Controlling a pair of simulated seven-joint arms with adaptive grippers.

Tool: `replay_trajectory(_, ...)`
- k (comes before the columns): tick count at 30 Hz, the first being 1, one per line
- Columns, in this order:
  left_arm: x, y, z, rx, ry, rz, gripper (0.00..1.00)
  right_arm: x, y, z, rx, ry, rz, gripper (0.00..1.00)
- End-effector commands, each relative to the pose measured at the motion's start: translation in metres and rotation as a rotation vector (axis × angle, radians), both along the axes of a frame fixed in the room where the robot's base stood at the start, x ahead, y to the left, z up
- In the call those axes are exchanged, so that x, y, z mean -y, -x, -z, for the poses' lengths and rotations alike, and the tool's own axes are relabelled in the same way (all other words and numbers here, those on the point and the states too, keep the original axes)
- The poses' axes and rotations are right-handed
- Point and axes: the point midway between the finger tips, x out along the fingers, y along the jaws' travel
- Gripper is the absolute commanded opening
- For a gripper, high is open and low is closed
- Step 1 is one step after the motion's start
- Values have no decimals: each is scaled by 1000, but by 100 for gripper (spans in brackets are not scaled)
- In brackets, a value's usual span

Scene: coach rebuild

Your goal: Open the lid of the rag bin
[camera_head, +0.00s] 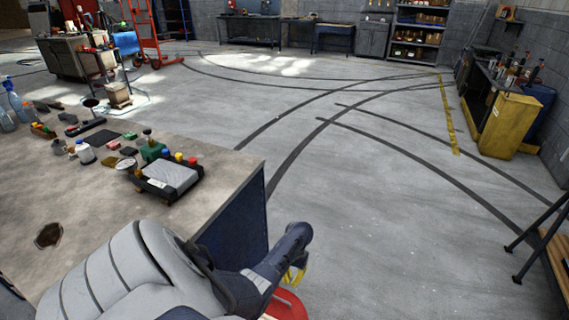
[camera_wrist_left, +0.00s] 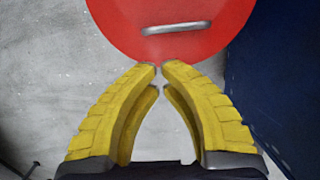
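The rag bin's round red lid (camera_wrist_left: 170,12) fills the top of the left wrist view, with a silver bar handle (camera_wrist_left: 188,28) across it. The lid's top edge is cut off there. In the head view only a red part of the bin (camera_head: 287,305) shows at the bottom edge, partly hidden by my left arm. My left gripper (camera_wrist_left: 160,68) has yellow fingers with their tips together and nothing between them. The tips are at the lid's near edge in the picture, apart from the handle. The left gripper (camera_head: 295,276) is partly hidden by its own wrist in the head view. My right gripper is not in view.
A workbench (camera_head: 120,215) with a tray (camera_head: 170,178), bottles and small parts stands at the left. Its dark blue side panel (camera_head: 238,232) is close to my left gripper. Open grey floor (camera_head: 390,230) lies ahead and right. A dark-framed stand (camera_head: 555,250) is at the right edge.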

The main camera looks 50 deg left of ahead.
Motion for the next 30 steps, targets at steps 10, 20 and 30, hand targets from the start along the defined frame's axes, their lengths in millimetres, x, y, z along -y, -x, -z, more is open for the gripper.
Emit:
replay_trajectory(10,-4,10,16,-19,5,-3,0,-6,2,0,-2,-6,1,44)
replay_trajectory(20,2,21,57,-17,5,-3,0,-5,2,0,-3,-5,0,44)
replay_trajectory(30,5,26,80,-15,6,-4,0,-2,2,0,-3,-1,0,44)
